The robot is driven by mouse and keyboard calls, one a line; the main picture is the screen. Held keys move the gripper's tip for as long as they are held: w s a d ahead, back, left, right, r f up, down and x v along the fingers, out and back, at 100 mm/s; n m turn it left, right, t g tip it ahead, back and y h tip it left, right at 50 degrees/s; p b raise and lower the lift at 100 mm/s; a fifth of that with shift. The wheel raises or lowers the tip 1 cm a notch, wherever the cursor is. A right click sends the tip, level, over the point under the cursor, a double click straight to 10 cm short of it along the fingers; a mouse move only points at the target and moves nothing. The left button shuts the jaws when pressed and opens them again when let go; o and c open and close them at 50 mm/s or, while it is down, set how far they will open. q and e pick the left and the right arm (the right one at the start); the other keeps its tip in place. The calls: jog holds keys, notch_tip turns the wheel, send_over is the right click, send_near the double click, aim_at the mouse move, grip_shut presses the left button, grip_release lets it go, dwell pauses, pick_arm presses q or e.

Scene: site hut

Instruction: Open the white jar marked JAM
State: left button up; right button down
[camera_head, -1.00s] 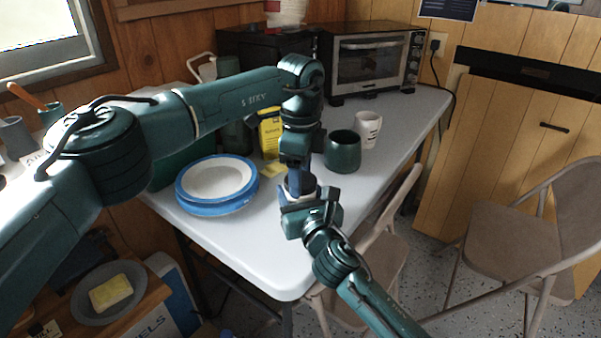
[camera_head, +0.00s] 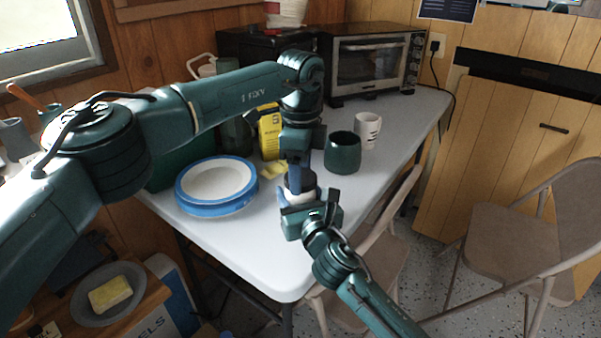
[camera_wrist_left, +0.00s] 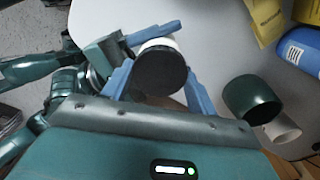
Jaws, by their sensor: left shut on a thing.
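The white jar (camera_head: 297,198) with a dark lid (camera_head: 302,181) is upright over the front part of the table, in the middle of the head view. Its marking cannot be read. My left gripper (camera_head: 300,176) comes down from above, its blue fingers shut on the lid. In the left wrist view the round black lid (camera_wrist_left: 160,70) sits between those fingers, with a little white jar body (camera_wrist_left: 165,42) beyond it. My right gripper (camera_head: 308,207) reaches in from the lower right and is shut around the white body; one blue finger lies along it. The lid looks seated on the jar.
On the table (camera_head: 262,258), a dark green mug (camera_head: 343,153) and white mug (camera_head: 367,131) stand to the right. Blue-rimmed plates (camera_head: 218,205) lie left and a yellow box (camera_head: 270,135) stands behind. A toaster oven (camera_head: 368,62) is at the back. Folding chairs (camera_head: 515,225) stand right.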

pick_arm(q)
jog(key=shift+r, duration=0.6)
jog(key=shift+r, duration=2.05)
pick_arm(e)
jog(key=shift+c, duration=2.2)
grip_release()
